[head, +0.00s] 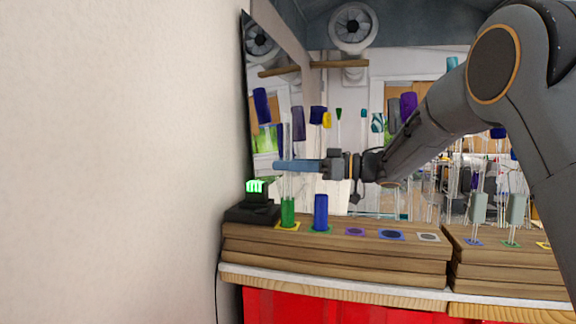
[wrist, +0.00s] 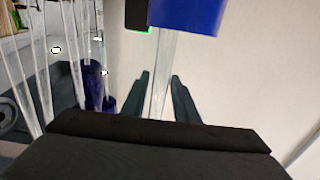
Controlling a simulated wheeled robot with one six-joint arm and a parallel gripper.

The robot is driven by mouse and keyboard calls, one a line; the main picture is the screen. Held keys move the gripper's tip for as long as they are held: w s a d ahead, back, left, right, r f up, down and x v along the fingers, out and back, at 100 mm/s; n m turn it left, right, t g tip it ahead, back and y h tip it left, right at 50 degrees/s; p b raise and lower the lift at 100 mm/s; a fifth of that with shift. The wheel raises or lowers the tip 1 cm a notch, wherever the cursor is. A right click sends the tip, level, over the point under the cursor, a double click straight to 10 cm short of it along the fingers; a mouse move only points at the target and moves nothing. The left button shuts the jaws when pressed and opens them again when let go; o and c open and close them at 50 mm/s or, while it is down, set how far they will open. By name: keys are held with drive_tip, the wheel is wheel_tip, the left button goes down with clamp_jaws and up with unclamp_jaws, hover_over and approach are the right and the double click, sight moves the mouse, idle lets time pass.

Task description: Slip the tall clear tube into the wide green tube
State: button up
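The wide green tube (head: 288,212) stands upright on a yellow-edged pad at the left end of the wooden stand. The tall clear tube (head: 287,130) is upright in line above it. Its lower end meets the green tube's top in the head view, but I cannot tell whether it is inside. My gripper (head: 280,165) reaches in from the right at the clear tube's middle height. In the wrist view the clear tube (wrist: 161,90) runs between my two fingers. I cannot tell whether they touch it. The green tube is not visible there.
A black device with green display (head: 256,190) sits at left, near the wall. A mirror (head: 268,100) stands behind. Empty pads (head: 391,235) lie right.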

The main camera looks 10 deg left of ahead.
drive_tip(key=shift+o, duration=1)
